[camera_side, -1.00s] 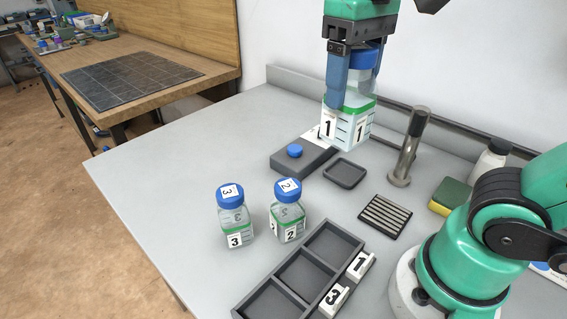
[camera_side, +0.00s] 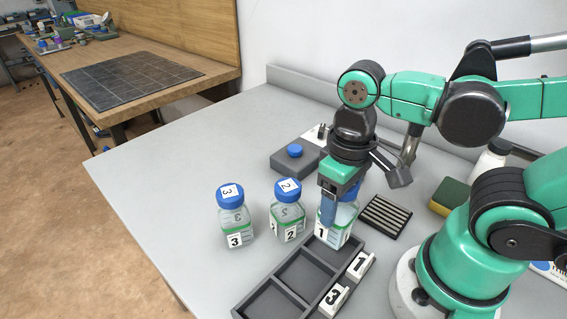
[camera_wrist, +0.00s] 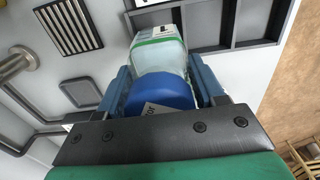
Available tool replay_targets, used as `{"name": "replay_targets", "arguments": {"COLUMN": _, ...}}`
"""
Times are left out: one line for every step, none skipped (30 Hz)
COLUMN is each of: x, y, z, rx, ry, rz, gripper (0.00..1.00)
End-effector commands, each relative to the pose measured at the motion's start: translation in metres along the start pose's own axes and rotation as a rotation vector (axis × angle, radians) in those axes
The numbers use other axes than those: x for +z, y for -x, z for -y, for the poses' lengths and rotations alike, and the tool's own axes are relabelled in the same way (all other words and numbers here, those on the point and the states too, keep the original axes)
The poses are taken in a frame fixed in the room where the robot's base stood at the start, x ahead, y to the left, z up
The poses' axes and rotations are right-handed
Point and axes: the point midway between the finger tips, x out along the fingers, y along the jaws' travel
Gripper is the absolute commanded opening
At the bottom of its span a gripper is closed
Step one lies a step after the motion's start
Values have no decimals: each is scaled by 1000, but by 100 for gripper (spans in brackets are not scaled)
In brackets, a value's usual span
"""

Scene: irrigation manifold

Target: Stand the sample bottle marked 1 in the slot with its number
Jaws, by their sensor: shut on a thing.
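The sample bottle marked 1 (camera_side: 341,228) has a blue cap, a green band and clear walls. My gripper (camera_side: 338,204) is shut on it, with a blue finger on either side, as the wrist view shows (camera_wrist: 160,72). The bottle is about upright at the far compartment of the grey slot tray (camera_side: 283,284). I cannot tell whether its base is inside the compartment or just above it. A number plate 1 (camera_side: 361,265) stands beside that far compartment. A number plate 3 (camera_side: 334,300) is beside the middle one. The middle and near compartments are empty.
Bottle 2 (camera_side: 288,221) stands close left of the held bottle, and bottle 3 (camera_side: 235,223) is farther left. A slatted grey pad (camera_side: 386,216), a sponge (camera_side: 451,194) and a grey block with a blue knob (camera_side: 295,151) lie around.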

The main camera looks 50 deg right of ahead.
Motion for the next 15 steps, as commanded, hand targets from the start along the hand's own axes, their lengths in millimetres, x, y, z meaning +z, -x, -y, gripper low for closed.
{"name": "replay_targets", "arguments": {"x": 0, "y": -2, "z": 0, "rx": 0, "ry": 0, "rz": 0, "gripper": 1}}
{"name": "replay_targets", "arguments": {"x": 0, "y": -3, "z": 0, "rx": 0, "ry": 0, "rz": 0, "gripper": 1}}
{"name": "replay_targets", "arguments": {"x": 0, "y": -5, "z": 0, "rx": 0, "ry": 0, "rz": 0, "gripper": 1}}
{"name": "replay_targets", "arguments": {"x": 0, "y": -6, "z": 0, "rx": 0, "ry": 0, "rz": 0, "gripper": 1}}
{"name": "replay_targets", "arguments": {"x": 0, "y": -8, "z": 0, "rx": 0, "ry": 0, "rz": 0, "gripper": 1}}
{"name": "replay_targets", "arguments": {"x": 0, "y": -12, "z": 0, "rx": 0, "ry": 0, "rz": 0, "gripper": 1}}
{"name": "replay_targets", "arguments": {"x": 1, "y": -15, "z": 0, "rx": 0, "ry": 0, "rz": 0, "gripper": 1}}
{"name": "replay_targets", "arguments": {"x": 0, "y": -18, "z": 0, "rx": 0, "ry": 0, "rz": 0, "gripper": 1}}
{"name": "replay_targets", "arguments": {"x": 0, "y": -22, "z": 0, "rx": 0, "ry": 0, "rz": 0, "gripper": 1}}
{"name": "replay_targets", "arguments": {"x": -1, "y": -25, "z": 0, "rx": 0, "ry": 0, "rz": 0, "gripper": 1}}
{"name": "replay_targets", "arguments": {"x": -1, "y": -28, "z": 0, "rx": 0, "ry": 0, "rz": 0, "gripper": 1}}
{"name": "replay_targets", "arguments": {"x": -1, "y": -31, "z": 0, "rx": 0, "ry": 0, "rz": 0, "gripper": 1}}
{"name": "replay_targets", "arguments": {"x": 0, "y": -34, "z": 0, "rx": 0, "ry": 0, "rz": 0, "gripper": 1}}
{"name": "replay_targets", "arguments": {"x": 0, "y": -36, "z": 0, "rx": 0, "ry": 0, "rz": 0, "gripper": 1}}
{"name": "replay_targets", "arguments": {"x": 0, "y": -38, "z": 0, "rx": 0, "ry": 0, "rz": 0, "gripper": 1}}
